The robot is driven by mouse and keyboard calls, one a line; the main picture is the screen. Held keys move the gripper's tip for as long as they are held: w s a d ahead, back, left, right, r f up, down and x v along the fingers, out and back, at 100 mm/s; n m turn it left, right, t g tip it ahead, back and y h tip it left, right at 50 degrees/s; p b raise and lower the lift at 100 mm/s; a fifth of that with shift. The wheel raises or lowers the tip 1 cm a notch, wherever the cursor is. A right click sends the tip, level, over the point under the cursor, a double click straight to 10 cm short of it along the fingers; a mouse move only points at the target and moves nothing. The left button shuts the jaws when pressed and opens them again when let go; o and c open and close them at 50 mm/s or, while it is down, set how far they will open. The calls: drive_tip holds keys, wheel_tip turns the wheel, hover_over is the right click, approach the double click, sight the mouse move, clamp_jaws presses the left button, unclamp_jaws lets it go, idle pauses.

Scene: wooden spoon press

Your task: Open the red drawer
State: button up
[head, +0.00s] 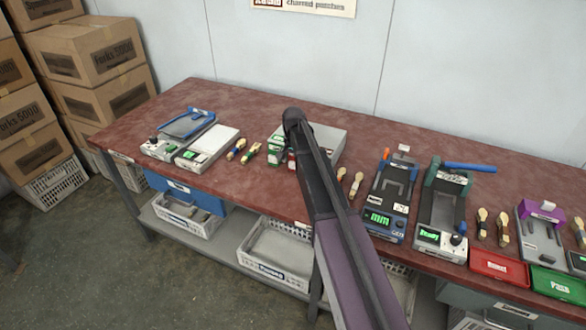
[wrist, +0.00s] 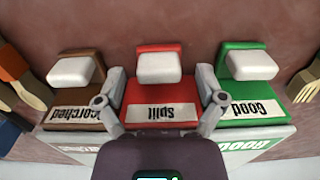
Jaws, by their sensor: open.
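The red drawer (wrist: 162,95), labelled "Split", is in the middle of the wrist view, with a white handle (wrist: 160,68) on it. My gripper (wrist: 160,83) is open, one finger on each side of the red drawer and its handle. Whether the fingers touch the drawer or its neighbours I cannot tell. A brown drawer (wrist: 77,98) labelled "Scorched" is on the left and a green drawer (wrist: 250,90) labelled "Good" on the right. In the head view, my arm hides much of the grey drawer box (head: 330,137) and the gripper's fingers.
The drawer box stands on a reddish worktop (head: 240,105). Several wooden utensils lie beside it (wrist: 305,82). Blue-framed devices (head: 392,190) stand to the right and a scale (head: 207,147) to the left. White crates (head: 275,255) sit on the shelf below.

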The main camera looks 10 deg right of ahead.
drive_tip(key=shift+f, duration=0.45)
clamp_jaws()
drive_tip(key=shift+s+a, duration=0.1)
drive_tip(key=shift+s, duration=0.05)
